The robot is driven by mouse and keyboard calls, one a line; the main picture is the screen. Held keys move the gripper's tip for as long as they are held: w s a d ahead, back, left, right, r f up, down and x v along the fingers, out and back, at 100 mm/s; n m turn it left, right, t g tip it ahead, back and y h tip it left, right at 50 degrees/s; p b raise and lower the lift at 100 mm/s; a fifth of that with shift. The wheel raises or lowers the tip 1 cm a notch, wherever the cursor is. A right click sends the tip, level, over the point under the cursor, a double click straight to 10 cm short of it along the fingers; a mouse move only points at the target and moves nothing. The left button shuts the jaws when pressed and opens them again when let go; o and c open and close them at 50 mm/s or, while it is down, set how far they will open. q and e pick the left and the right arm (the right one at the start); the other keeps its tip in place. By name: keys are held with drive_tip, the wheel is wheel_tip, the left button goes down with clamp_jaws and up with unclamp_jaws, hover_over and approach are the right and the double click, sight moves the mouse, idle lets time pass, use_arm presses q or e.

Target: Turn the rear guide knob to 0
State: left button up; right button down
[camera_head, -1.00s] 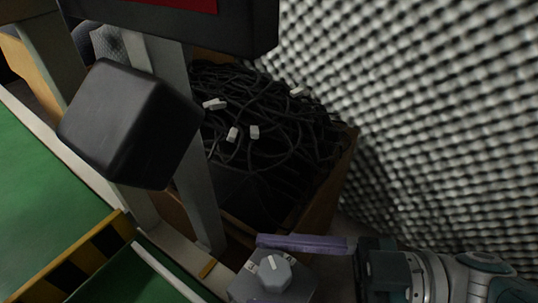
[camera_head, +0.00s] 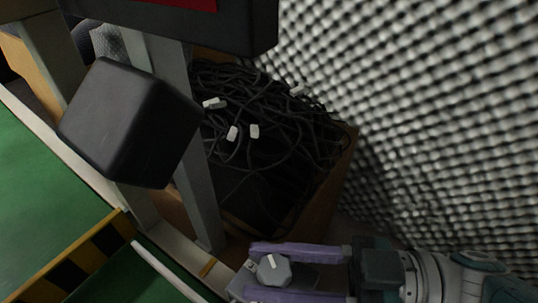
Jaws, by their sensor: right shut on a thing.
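The guide knob (camera_head: 274,270) is a grey round knob with a white pointer line, on a small grey box at the bottom of the head view. Its pointer is directed up and slightly left in the picture. A small white label (camera_head: 250,265) shows at its left; its print is too small to read. My right gripper (camera_head: 262,270) comes in from the right, its two purple fingers on either side of the knob, shut on it. The upper finger covers the box's upper right part. My left gripper is not in view.
A black block-shaped part (camera_head: 130,122) hangs at the left by grey posts. Behind it, a brown box (camera_head: 335,185) holds tangled black cables with white tags. A foam wall (camera_head: 430,110) fills the right. A green surface (camera_head: 45,200) with a yellow-black striped edge lies at the left.

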drive_tip(key=m+t+p, duration=0.1)
drive_tip(key=m+t, duration=0.1)
drive_tip(key=t, duration=0.1)
drive_tip(key=shift+s+r+h, duration=0.1)
drive_tip(key=shift+h, duration=0.3)
drive_tip(key=shift+m+t+h, duration=0.9)
drive_tip(key=shift+m+t, duration=0.5)
drive_tip(key=shift+t, duration=0.6)
drive_tip(key=shift+c, duration=2.2)
unclamp_jaws()
drive_tip(key=v, duration=1)
